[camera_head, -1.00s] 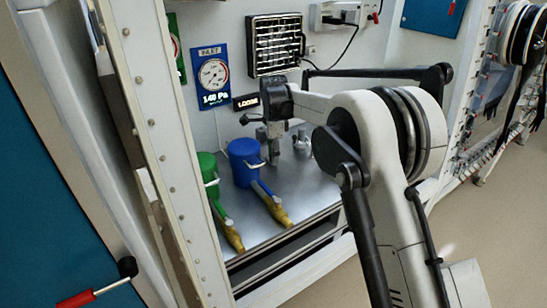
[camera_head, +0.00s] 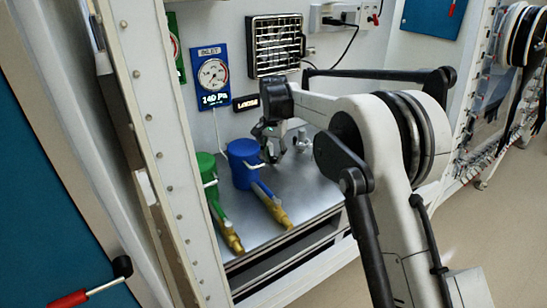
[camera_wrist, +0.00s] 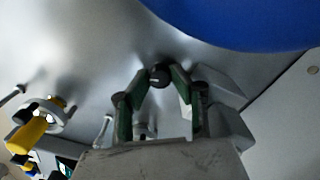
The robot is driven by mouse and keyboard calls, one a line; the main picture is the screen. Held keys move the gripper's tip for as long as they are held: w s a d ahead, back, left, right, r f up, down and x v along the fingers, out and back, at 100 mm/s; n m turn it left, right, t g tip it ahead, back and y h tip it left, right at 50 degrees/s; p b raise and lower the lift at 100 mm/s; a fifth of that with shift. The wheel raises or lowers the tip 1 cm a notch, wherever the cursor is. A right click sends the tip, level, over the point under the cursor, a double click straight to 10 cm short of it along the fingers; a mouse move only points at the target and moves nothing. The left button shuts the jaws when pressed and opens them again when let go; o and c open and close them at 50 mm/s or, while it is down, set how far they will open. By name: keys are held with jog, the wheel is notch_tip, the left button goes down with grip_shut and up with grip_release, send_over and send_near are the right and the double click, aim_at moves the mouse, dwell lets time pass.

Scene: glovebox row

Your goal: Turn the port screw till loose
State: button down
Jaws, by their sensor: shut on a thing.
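The port screw (camera_wrist: 160,75) is a small dark round knob with a pale mark on top. In the wrist view it sits between my two fingertips, against the grey metal surface. My gripper (camera_wrist: 156,80) is shut on it, with green-lined fingers on either side. In the head view my gripper (camera_head: 272,153) is low over the steel bench, just right of the blue canister (camera_head: 244,170); the screw cannot be made out there. A small lit sign (camera_head: 246,103) on the back wall seems to read LOOSE.
A green canister (camera_head: 206,172) stands left of the blue one, both with yellow-ended handles toward the front. A blue gauge panel (camera_head: 211,76) reading about 140 Pa hangs behind. Small metal fittings (camera_head: 302,138) stand right of my gripper.

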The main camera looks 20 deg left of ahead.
jog(key=n, duration=0.4)
jog(key=shift+n, duration=0.3)
jog(key=n, duration=0.5)
jog(key=shift+b, duration=0.35)
jog(key=n, duration=2.5)
jog(key=shift+n, duration=0.4)
jog(key=n, duration=0.4)
jog(key=shift+n+b, duration=0.3)
jog(key=shift+n, duration=0.4)
